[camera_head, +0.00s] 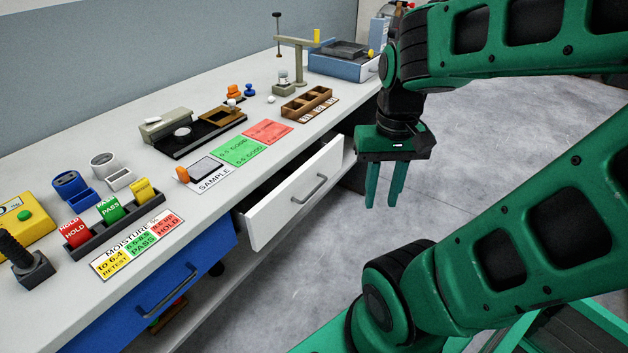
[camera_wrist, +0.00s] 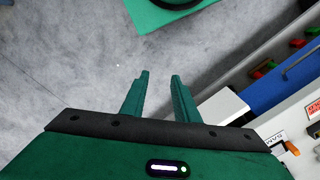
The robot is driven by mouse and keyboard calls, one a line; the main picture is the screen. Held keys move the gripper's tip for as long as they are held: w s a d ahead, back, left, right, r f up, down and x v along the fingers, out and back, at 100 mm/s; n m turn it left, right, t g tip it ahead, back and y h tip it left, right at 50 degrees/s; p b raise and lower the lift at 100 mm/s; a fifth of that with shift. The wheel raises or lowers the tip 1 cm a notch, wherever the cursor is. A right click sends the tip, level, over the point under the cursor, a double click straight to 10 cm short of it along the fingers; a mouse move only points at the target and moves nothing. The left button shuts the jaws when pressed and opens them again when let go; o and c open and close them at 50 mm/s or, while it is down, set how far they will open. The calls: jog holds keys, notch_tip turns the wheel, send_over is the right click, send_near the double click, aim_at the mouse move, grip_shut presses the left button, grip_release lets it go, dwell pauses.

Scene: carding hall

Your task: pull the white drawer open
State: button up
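The white drawer (camera_head: 283,214) stands partly open under the bench top, with its dark inside showing behind the front panel. Its grey bar handle (camera_head: 309,191) is on the front panel. My gripper (camera_head: 383,198) hangs fingers down to the right of the drawer front, over the floor and apart from the handle. In the wrist view the two fingers (camera_wrist: 160,78) are spread with only floor between them. A white corner, seemingly of the drawer (camera_wrist: 222,107), shows right of the fingers there; the handle is not visible in that view.
A closed blue drawer (camera_head: 150,290) with a bar handle sits left of the white one. The bench top (camera_head: 105,315) holds signs, stamps, a wooden tray (camera_head: 308,104) and a blue scale-like device (camera_head: 342,66). The grey floor (camera_head: 470,160) right of the bench is clear.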

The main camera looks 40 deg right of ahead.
jog(key=shift+d, duration=0.25)
jog(key=m+t, duration=0.2)
jog(key=m, duration=0.6)
send_over(313, 191)
jog(key=s+d, duration=0.1)
jog(key=s, duration=0.1)
notch_tip(313, 191, down, 8)
jog(key=shift+y, duration=0.3)
jog(key=f, duration=0.3)
jog(key=w+f, duration=0.1)
jog(key=f, duration=0.6)
jog(key=shift+w+a+f, duration=0.15)
jog(key=shift+w+a, duration=0.15)
grip_shut()
